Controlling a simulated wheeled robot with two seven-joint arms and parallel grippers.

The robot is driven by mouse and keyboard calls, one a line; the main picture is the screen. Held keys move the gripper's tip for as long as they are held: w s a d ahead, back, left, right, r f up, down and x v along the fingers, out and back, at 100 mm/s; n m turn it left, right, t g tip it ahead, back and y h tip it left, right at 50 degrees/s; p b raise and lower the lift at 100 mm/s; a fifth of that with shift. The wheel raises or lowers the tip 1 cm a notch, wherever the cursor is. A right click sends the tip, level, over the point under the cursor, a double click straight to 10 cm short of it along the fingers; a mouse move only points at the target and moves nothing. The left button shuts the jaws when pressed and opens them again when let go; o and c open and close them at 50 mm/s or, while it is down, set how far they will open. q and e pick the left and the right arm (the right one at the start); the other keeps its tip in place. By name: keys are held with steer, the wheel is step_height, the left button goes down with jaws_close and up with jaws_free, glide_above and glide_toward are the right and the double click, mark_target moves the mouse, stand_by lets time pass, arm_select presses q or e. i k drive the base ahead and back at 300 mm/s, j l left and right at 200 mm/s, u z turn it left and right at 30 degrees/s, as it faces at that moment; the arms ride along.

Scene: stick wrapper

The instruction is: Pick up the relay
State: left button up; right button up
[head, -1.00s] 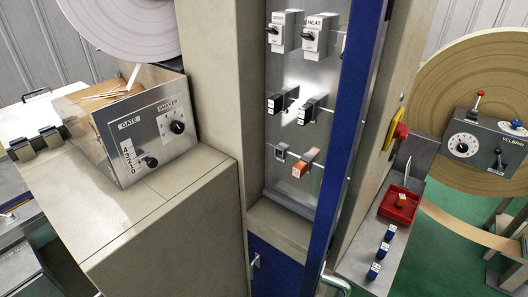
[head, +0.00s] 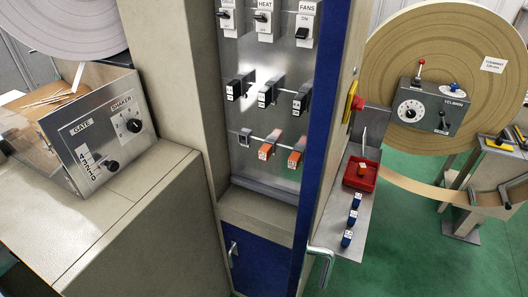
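Two similar orange blocks sit on the lower rail inside the cabinet, one in the middle (head: 266,150) and one at the right (head: 296,155). A grey socket (head: 244,138) at the left of that rail carries no orange block. Neither of my grippers is in view.
Several blue blocks (head: 354,217) stand on the shelf (head: 352,247) in front of the tray. A beige console (head: 140,215) fills the left; green floor lies right.

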mark_target(348, 236)
steer(key=i+l+u, duration=0.15)
steer(key=l, duration=0.6)
steer(key=l+u, duration=0.2)
steer(key=l, duration=0.55)
steer(key=i, duration=0.05)
